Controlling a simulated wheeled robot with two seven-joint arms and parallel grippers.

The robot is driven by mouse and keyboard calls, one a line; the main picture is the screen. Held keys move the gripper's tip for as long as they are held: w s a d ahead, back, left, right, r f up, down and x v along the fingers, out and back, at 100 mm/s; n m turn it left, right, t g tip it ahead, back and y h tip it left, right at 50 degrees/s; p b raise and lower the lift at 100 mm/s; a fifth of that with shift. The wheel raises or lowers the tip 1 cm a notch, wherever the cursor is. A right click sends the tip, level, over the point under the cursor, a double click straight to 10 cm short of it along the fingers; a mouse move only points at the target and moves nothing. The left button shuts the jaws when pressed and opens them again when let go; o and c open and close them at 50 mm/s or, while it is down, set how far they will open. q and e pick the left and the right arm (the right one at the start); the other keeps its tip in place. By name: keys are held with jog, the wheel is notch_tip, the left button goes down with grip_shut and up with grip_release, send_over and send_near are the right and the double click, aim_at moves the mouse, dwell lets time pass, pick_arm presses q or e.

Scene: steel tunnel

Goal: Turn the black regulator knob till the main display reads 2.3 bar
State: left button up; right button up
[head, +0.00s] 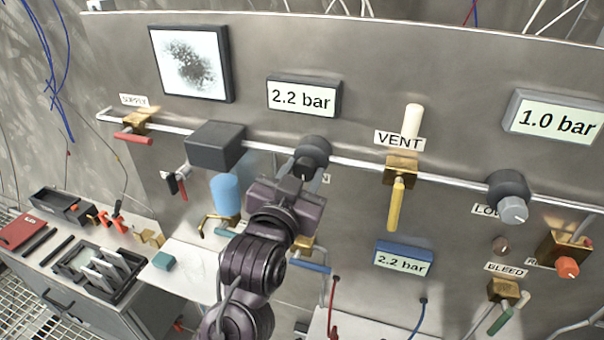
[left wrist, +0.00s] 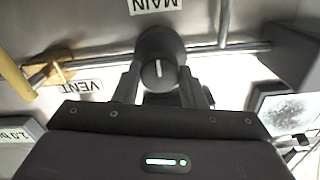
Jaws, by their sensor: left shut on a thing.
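The black regulator knob (head: 315,150) sits on the steel pipe across the panel, with its label mostly hidden behind my gripper. My left gripper (head: 306,170) is shut on it from the front. In the left wrist view the knob (left wrist: 160,70) shows a white pointer line between my two fingers (left wrist: 160,88), and a label reading MAIN (left wrist: 155,5) appears upside down beside it. The display (head: 303,97) above the knob reads 2.2 bar. My right gripper is in neither view.
A yellow-handled VENT valve (head: 401,170) stands to the right, then a grey LOW knob (head: 512,209) under a 1.0 bar display (head: 556,119). A blue-framed display (head: 403,260) reads 2.2 bar. A dark box (head: 215,146) and blue cylinder (head: 226,194) are to the left.

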pick_arm(q)
jog(key=shift+m, duration=0.8)
jog(key=o, duration=1)
jog(key=shift+s+a+f+b, duration=0.1)
jog(key=shift+s+f+b, duration=0.05)
jog(key=shift+s+b, duration=0.2)
jog(key=b+v, duration=0.2)
jog(key=v, duration=0.5)
